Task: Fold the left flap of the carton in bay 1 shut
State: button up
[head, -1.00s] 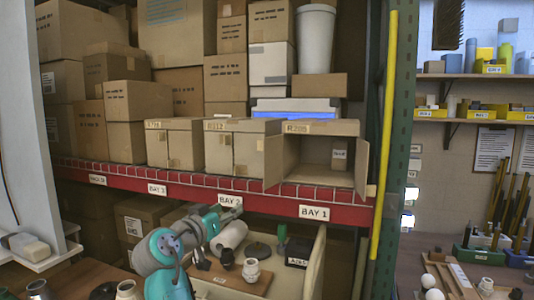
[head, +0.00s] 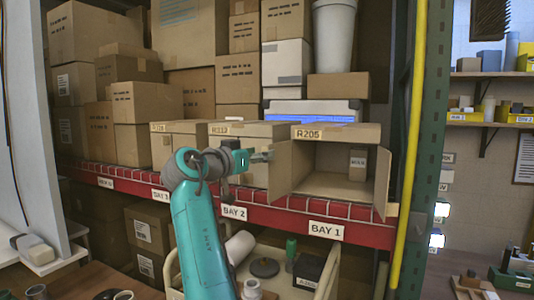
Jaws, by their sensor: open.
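The carton in bay 1 (head: 335,133), marked R205, stands on the red-edged shelf above the BAY 1 label (head: 326,231). Its front is open, and a small box (head: 357,162) stands inside at the back right. Its left flap (head: 287,173) sticks out toward me, and its right flap (head: 382,183) also stands open. My gripper (head: 266,156) is raised to shelf height, just left of the left flap, in front of the R212 carton in bay 2. It is small in the view, and I cannot tell whether it touches the flap. It appears empty.
The R212 carton (head: 222,131) and another carton (head: 180,131) stand to the left, close behind my gripper. A yellow pole (head: 408,150) and green rack post (head: 430,150) stand right. A cart (head: 325,270) with lamp parts is below.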

aim_at(276, 170)
jog(key=shift+x, duration=1.9)
jog(key=shift+c, duration=0.2)
grip_shut()
